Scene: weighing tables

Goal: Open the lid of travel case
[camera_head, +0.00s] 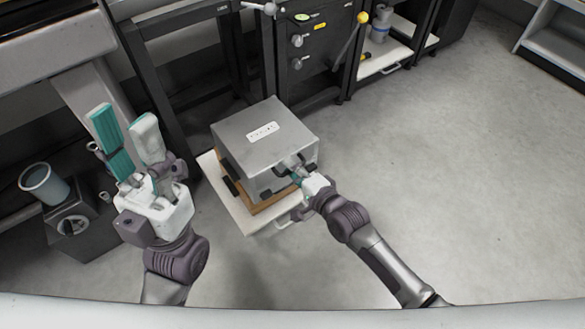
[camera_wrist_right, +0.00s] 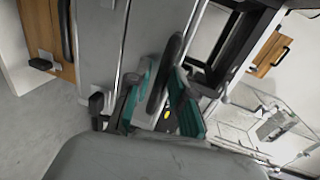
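The travel case (camera_head: 262,133) is a grey metal box with a white label on top. Its lid looks down. My right gripper (camera_head: 299,177) is at the near right side of the case, its fingertips partly hidden. In the right wrist view, the teal fingers of my right gripper (camera_wrist_right: 168,103) stand apart on either side of a black handle (camera_wrist_right: 166,75). I cannot tell if either finger touches the handle. My left gripper (camera_head: 125,130) is raised, open and empty, left of and apart from the case.
The case sits on a wooden layer (camera_head: 268,203) over a pale platform (camera_head: 238,211). A black cabinet (camera_head: 312,52) with knobs and a yellow-tipped lever stands behind. A blue-rimmed container (camera_head: 45,186) is at the left. The floor (camera_head: 460,170) at the right is clear.

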